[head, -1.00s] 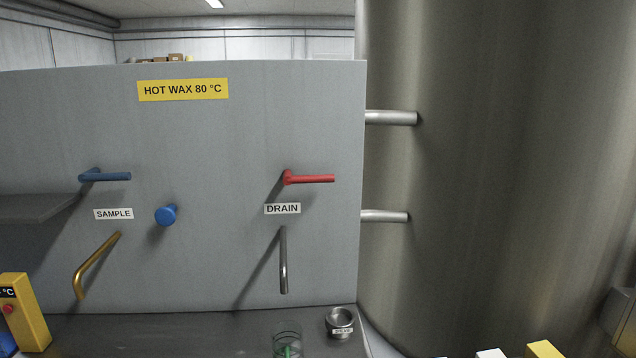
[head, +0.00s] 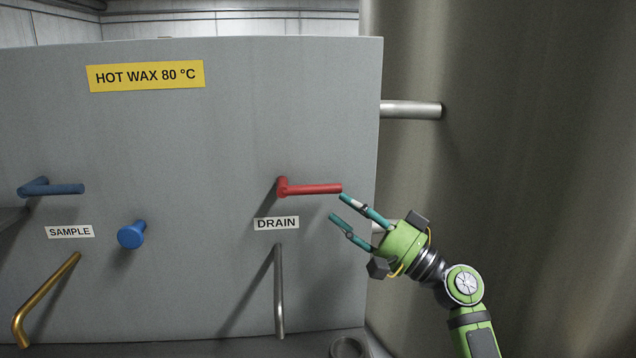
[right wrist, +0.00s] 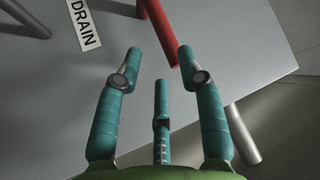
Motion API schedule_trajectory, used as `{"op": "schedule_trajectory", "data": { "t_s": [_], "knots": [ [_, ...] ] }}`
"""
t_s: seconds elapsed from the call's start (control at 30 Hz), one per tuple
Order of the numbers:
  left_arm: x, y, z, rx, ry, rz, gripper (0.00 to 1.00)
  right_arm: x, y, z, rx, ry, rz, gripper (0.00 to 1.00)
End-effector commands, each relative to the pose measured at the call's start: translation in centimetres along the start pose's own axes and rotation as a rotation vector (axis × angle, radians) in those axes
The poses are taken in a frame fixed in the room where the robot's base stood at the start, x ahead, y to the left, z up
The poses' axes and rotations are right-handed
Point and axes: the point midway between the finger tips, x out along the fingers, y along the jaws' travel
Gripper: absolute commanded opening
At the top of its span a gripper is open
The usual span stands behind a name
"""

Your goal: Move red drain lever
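The red drain lever (head: 312,189) sticks out to the right from the grey panel, above the DRAIN label (head: 277,223). It lies about level. My right gripper (head: 334,206) is open and empty, with its teal fingertips just below and right of the lever's free end. In the right wrist view the red lever (right wrist: 159,30) runs down toward the space between the spread fingers (right wrist: 158,62), its end close to the right fingertip. I cannot tell whether they touch. My left gripper is not in view.
A blue sample lever (head: 52,188), a blue knob (head: 131,235) and a brass spout (head: 44,298) are on the panel's left. A steel drain spout (head: 279,290) hangs below the label. A large steel tank (head: 540,120) stands right, joined by a pipe (head: 412,110).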

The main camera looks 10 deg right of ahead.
Motion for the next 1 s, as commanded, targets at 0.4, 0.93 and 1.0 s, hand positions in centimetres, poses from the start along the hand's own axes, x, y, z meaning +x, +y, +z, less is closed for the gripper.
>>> {"op": "schedule_trajectory", "data": {
  "t_s": [0.4,0.93,1.0],
  "knots": [
    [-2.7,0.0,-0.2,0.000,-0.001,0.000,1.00,5.9,-0.3,0.0,0.002,-0.002,-0.001,0.39],
    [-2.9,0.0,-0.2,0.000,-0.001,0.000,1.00,6.8,0.0,0.1,-0.001,-0.002,0.000,0.00],
    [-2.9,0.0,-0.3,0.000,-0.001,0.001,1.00,6.8,0.0,0.1,-0.001,-0.002,0.000,0.00]
  ]
}}
